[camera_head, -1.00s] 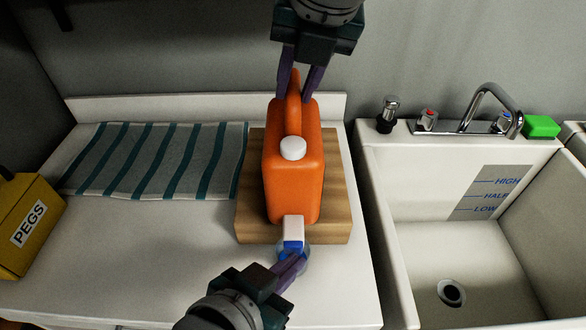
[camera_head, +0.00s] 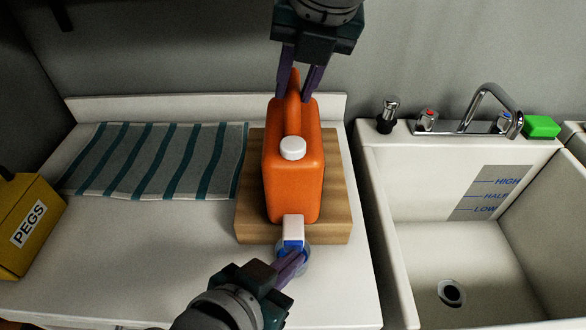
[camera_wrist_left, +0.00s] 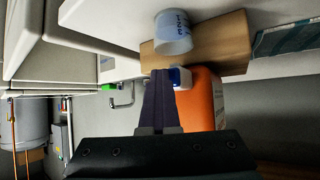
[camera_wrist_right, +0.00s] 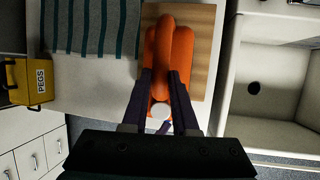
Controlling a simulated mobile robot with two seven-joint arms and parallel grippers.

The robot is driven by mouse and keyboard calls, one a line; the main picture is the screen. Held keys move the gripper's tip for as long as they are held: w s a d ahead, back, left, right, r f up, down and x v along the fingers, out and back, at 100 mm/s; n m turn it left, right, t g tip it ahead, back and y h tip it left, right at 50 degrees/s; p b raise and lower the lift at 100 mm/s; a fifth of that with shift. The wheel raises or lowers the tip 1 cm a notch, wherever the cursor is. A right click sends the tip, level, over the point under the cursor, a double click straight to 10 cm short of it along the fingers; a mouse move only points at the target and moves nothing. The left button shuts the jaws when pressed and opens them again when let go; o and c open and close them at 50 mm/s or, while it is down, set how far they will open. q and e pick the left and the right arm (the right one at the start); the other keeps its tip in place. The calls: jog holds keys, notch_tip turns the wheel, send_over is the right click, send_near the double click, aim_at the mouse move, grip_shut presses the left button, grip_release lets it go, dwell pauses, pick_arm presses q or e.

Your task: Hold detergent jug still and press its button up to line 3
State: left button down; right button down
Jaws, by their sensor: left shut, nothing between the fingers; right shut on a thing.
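The orange detergent jug (camera_head: 292,185) stands upright on a wooden block (camera_head: 338,210), with a white cap on top. Its white spout (camera_head: 293,227) with a blue button (camera_head: 292,245) faces the counter's front. A clear cup (camera_head: 305,262) is below the spout, largely covered by my left gripper (camera_head: 297,254). In the left wrist view the cup (camera_wrist_left: 172,35) shows blue marks, too small to read. My left gripper is shut and empty, its tips at the button; contact is unclear. My right gripper (camera_head: 295,97) is shut on the jug's handle (camera_wrist_right: 160,50) from behind.
A striped towel (camera_head: 155,160) lies left of the block, and a yellow pegs box (camera_head: 28,228) stands at far left. A deep sink (camera_head: 445,250) with a tap (camera_head: 490,95) and green block (camera_head: 541,127) is on the right. The left front counter is clear.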

pick_arm(q)
jog(key=shift+s+r, duration=0.1)
jog(key=shift+s, duration=0.85)
jog(key=shift+s, duration=0.1)
jog(key=shift+s, duration=2.45)
dwell(0.3)
jog(key=s, duration=0.4)
jog(key=shift+w, duration=0.1)
jog(key=w, duration=0.8)
jog(key=shift+w, duration=0.4)
jog(key=shift+w, duration=0.1)
dwell(1.8)
